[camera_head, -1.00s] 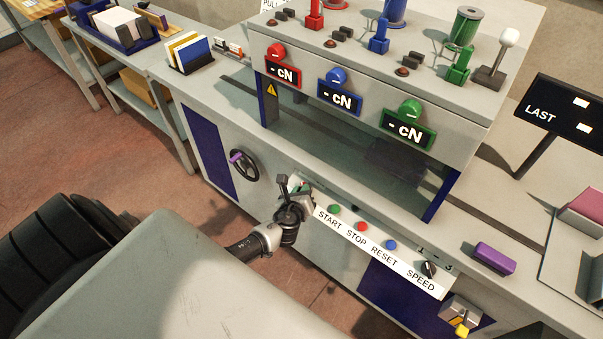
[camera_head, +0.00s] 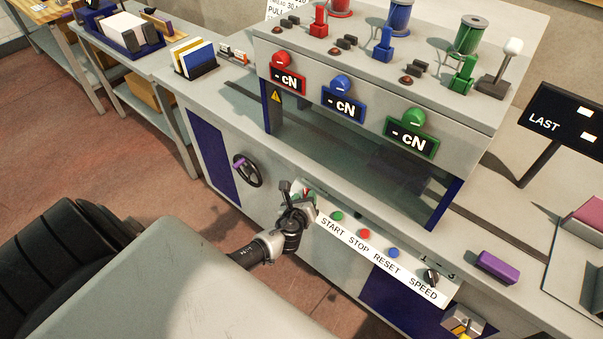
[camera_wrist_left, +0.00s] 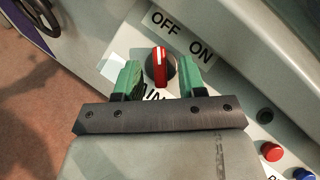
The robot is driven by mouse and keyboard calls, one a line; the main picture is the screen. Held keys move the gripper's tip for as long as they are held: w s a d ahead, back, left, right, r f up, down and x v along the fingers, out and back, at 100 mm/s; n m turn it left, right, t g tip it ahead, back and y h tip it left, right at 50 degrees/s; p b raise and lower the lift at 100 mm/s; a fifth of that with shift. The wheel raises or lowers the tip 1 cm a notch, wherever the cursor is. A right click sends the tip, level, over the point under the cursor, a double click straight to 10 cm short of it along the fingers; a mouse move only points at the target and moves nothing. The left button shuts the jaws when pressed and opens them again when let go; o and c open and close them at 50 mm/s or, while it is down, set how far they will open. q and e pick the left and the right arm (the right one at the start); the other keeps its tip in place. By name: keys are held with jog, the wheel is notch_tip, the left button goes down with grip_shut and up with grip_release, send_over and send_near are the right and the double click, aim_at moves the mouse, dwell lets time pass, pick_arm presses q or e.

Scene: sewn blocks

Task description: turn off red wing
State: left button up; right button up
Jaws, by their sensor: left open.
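The red wing (camera_wrist_left: 159,68) is a knob on a dark round base on the front control strip, in the left wrist view. Its white-marked end points up in that view, toward the OFF label (camera_wrist_left: 165,22). The ON label (camera_wrist_left: 201,52) lies to its right. My left gripper (camera_wrist_left: 160,66) is open, with one green finger on each side of the wing and visible gaps to it. In the head view my left gripper (camera_head: 291,207) is at the left end of the strip and mostly hides the wing. My right gripper is not in view.
Green, red (camera_head: 364,234) and blue (camera_head: 393,253) buttons and a black speed knob (camera_head: 431,277) line the strip to the right. A handwheel (camera_head: 247,170) with a purple handle is to the left. A purple block (camera_head: 497,266) lies on the counter.

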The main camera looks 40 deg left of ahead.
pick_arm(q)
jog(key=v, duration=1)
jog(key=shift+s, duration=0.25)
jog(key=shift+d, duration=0.1)
jog(key=s+f+n+g+h, duration=0.1)
jog(key=s+f+n+g, duration=0.3)
jog(key=s+f+n, duration=0.5)
jog(key=s+f+n+g+h, duration=0.1)
jog(key=s+f+n+g, duration=0.35)
jog(key=f, duration=0.85)
jog(key=s+d+f+n+g, duration=0.1)
jog(key=s+d+f+n, duration=0.1)
jog(key=s, duration=0.5)
jog(key=s+d+f+n+g+h, duration=0.1)
jog(key=s+f+n, duration=0.3)
jog(key=s, duration=0.3)
jog(key=s+d+f+n+g+h, duration=0.1)
jog(key=s+d+f+n, duration=0.1)
jog(key=s, duration=0.5)
jog(key=f+n, duration=0.1)
jog(key=n, duration=0.1)
jog(key=shift+d+f+n, duration=0.25)
jog(key=shift+d+n, duration=0.05)
jog(key=shift+n, duration=0.05)
jog(key=shift+g, duration=0.25)
